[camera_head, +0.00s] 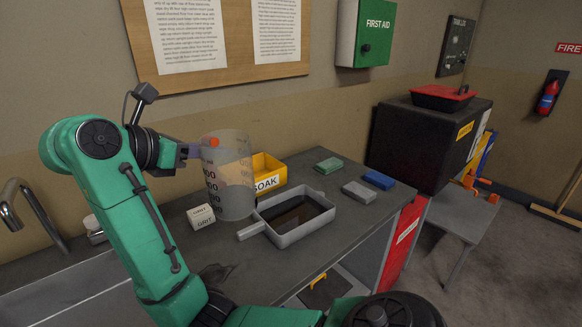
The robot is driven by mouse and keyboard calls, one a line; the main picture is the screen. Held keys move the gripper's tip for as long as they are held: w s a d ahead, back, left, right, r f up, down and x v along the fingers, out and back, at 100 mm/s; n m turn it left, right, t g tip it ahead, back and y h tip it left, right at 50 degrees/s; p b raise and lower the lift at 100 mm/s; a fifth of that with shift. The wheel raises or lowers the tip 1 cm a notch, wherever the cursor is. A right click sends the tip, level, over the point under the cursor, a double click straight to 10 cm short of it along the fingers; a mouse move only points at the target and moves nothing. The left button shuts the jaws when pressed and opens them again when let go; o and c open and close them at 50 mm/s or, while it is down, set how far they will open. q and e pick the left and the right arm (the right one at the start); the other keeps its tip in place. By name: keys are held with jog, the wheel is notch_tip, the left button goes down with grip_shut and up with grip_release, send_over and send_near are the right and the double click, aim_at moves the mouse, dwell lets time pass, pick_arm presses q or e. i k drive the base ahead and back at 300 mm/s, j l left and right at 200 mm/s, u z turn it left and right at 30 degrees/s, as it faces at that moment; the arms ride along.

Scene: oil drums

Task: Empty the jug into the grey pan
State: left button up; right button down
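A tall translucent jug (230,188) with grey markings is on or just above the bench, close to upright. I cannot tell whether its base touches the bench or how much is inside. The grey pan (318,228) is right of the jug on the bench, with a dark brown layer inside and a short handle pointing left. My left gripper (197,150) reaches the jug's upper left side. Its fingers are partly hidden, and I cannot tell whether they are closed on the jug. An orange spot shows at the jug's upper left. My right gripper is not in view.
A yellow SOAK bin (267,172) is behind the pan and a white GRIT block (201,216) left of the jug. Green (328,165), grey (359,192) and blue (379,180) blocks lie to the right. A tap (32,208) and sink are at the left.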

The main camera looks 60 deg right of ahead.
aim_at(289, 217)
jog(key=z, duration=1.75)
